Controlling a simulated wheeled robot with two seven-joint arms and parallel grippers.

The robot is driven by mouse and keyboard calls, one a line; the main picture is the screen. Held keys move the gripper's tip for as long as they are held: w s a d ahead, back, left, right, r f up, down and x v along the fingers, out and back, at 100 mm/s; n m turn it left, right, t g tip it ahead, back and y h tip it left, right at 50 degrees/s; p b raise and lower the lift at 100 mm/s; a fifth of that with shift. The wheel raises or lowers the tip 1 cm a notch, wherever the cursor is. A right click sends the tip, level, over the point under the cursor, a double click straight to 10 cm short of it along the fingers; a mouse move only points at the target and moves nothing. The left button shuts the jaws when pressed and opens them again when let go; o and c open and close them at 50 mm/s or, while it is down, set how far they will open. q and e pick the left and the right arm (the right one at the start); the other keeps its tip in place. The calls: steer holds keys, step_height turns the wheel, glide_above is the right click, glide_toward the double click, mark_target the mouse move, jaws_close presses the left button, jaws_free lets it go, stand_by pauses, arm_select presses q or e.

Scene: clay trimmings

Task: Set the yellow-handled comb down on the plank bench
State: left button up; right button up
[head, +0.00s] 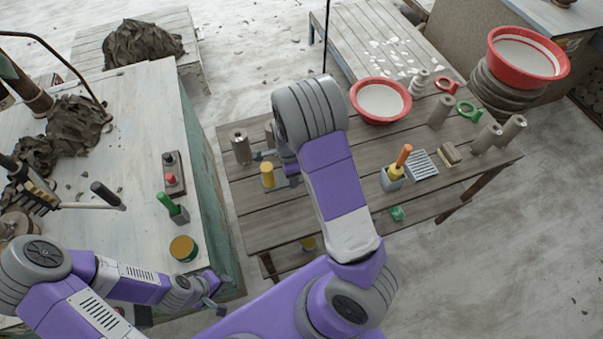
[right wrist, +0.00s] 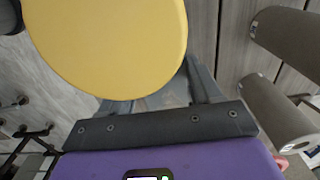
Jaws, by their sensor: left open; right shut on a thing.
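The yellow-handled comb shows as a yellow cylinder (head: 267,173) over the left part of the plank bench (head: 262,223). My right gripper (head: 278,168) is shut on it. In the right wrist view the handle is a large yellow disc (right wrist: 110,45) seen end-on, in front of the gripper's fingers (right wrist: 160,97). The comb's teeth are hidden, and I cannot tell whether its lower end touches the planks. My left gripper (head: 213,294) is open and empty, low beside the pale table.
Grey cylinders stand close by on the bench, one (head: 240,148) left of the comb. A red basin (head: 380,100), an orange-handled tool (head: 403,157) and a slatted grey piece (head: 424,165) are farther right. The bench's front-left planks are bare. The pale table (head: 135,135) is at left.

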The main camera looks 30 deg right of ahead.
step_height(320, 180, down, 4)
steer(key=shift+w+r+b, duration=0.1)
steer(key=shift+w+b, duration=0.05)
steer(key=shift+b, duration=0.15)
steer(key=shift+f+b, duration=0.4)
steer(key=shift+f, duration=1.4)
steer(key=shift+f, duration=0.15)
steer(key=o, duration=1.3)
steer(key=shift+o, duration=0.2)
step_height(320, 180, up, 12)
steer(key=p, duration=0.3)
steer(key=shift+r, duration=0.2)
